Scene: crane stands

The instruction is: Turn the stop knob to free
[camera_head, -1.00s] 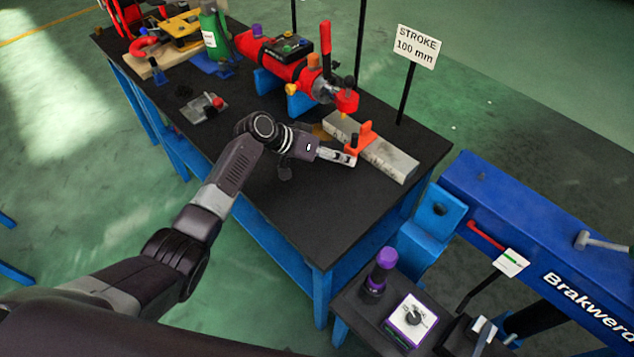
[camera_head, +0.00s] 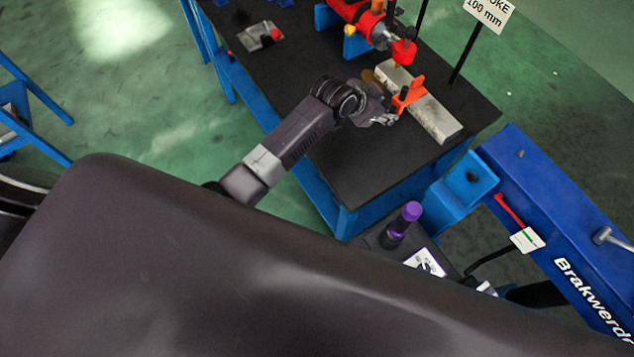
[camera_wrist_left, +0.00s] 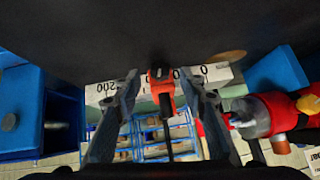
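The orange stop (camera_head: 408,97) sits on the long grey scale bar (camera_head: 436,122) on the black bench. The knob's exact setting cannot be told. My right gripper is not in view.
A red cylinder (camera_head: 352,12) with a red tip (camera_head: 404,52) stands behind the bar. A sign (camera_head: 490,12) on a black post is at its right. A purple-topped device (camera_head: 404,222) and a blue beam (camera_head: 560,215) are at lower right.

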